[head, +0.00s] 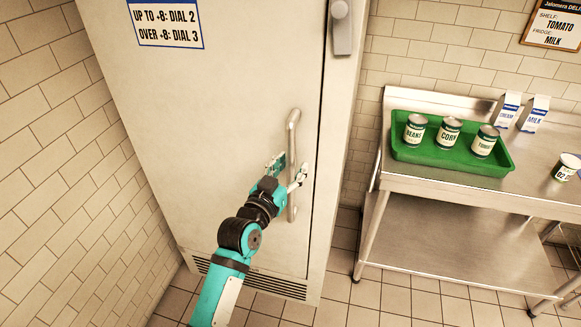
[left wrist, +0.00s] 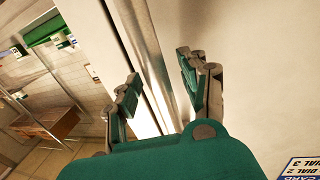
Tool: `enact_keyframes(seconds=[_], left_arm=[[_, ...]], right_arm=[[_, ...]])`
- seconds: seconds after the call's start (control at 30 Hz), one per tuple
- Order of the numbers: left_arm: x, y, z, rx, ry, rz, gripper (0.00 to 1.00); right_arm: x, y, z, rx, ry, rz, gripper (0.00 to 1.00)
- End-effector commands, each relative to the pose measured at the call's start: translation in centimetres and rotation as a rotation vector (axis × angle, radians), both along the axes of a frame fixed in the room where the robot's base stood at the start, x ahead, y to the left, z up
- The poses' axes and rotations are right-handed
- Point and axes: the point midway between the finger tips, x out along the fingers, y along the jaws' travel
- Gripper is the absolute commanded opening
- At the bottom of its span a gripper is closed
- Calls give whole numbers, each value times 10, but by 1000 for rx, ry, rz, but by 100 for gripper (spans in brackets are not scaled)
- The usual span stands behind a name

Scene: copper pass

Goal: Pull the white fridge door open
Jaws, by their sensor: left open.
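The white fridge door (head: 240,90) stands shut in its frame, and its pale surface fills the right of the left wrist view (left wrist: 265,80). Its upright bar handle (head: 293,128) is near the door's right edge. My left gripper (head: 288,169) is open at the handle's middle height, with one finger on each side of the handle as seen in the head view. In the left wrist view, a long bar (left wrist: 140,40) runs between the two open fingers (left wrist: 160,88). I cannot tell whether either finger touches it. My right gripper is not in view.
A steel table (head: 430,188) stands right of the fridge, with a green tray (head: 450,163) of cans, two cartons (head: 521,113) and another can (head: 566,167). A tiled wall (head: 60,150) is close on the left. The floor before the table is clear.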

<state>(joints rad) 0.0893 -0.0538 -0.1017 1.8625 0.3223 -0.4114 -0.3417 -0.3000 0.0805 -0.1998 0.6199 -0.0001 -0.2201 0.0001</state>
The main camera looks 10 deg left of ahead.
Motion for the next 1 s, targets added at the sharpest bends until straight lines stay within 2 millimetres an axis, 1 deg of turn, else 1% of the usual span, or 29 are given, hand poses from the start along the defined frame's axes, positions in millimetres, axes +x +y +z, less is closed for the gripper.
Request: enact_keyframes(seconds=[0.03, 0.07, 0.33, 1.0], left_arm=[[0, 0, 0, 0, 0, 0, 40], [0, 0, 0, 0, 0, 0, 36], [0, 0, 0, 0, 0, 0, 1], [-1, 1, 0, 1, 1, -1, 0]], right_arm=[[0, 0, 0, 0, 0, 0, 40], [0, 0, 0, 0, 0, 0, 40], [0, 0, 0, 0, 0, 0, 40], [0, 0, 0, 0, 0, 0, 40]])
